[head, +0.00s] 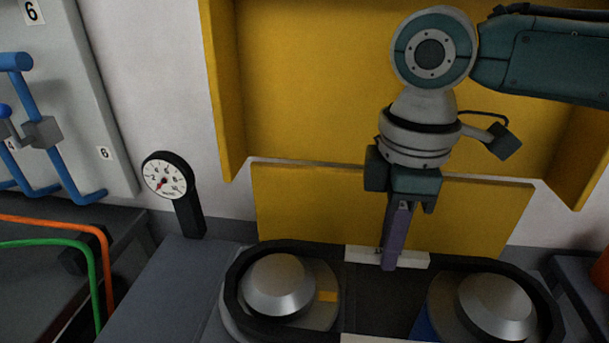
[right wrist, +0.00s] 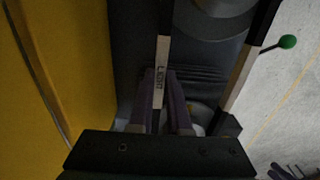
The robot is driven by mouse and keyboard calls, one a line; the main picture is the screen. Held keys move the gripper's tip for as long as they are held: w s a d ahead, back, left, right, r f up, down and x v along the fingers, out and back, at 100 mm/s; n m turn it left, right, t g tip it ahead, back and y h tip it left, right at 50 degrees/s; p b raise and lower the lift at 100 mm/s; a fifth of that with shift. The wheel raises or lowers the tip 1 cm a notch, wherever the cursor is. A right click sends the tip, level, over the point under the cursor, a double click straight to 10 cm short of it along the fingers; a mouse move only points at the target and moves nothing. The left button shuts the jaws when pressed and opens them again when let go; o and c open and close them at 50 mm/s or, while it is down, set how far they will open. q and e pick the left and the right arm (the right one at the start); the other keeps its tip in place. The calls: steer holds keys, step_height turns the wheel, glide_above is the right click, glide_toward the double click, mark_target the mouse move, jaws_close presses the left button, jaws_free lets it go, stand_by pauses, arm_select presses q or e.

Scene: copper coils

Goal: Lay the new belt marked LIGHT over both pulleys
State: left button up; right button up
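The belt (head: 235,275) is a black loop with white patches, and in the head view its outline runs around the left pulley (head: 279,285) and the right pulley (head: 495,307). I cannot tell how closely it sits on them. Its far white patch (head: 360,254) is at my right gripper (head: 392,264), which points straight down. In the right wrist view the patch marked LIGHT (right wrist: 161,72) runs between the purple fingers (right wrist: 174,92), which look closed on it. The fingertips are partly hidden by the belt. My left gripper is in neither view.
A round dial gauge (head: 165,181) on a dark post stands left of the pulleys. A yellow panel (head: 310,205) rises close behind the belt. Orange (head: 55,220) and green (head: 50,242) pipes are at the left. A green knob (right wrist: 287,41) sticks out in the right wrist view.

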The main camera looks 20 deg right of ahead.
steer(key=o, duration=0.5)
step_height(320, 180, up, 10)
stand_by(0.5)
stand_by(0.3)
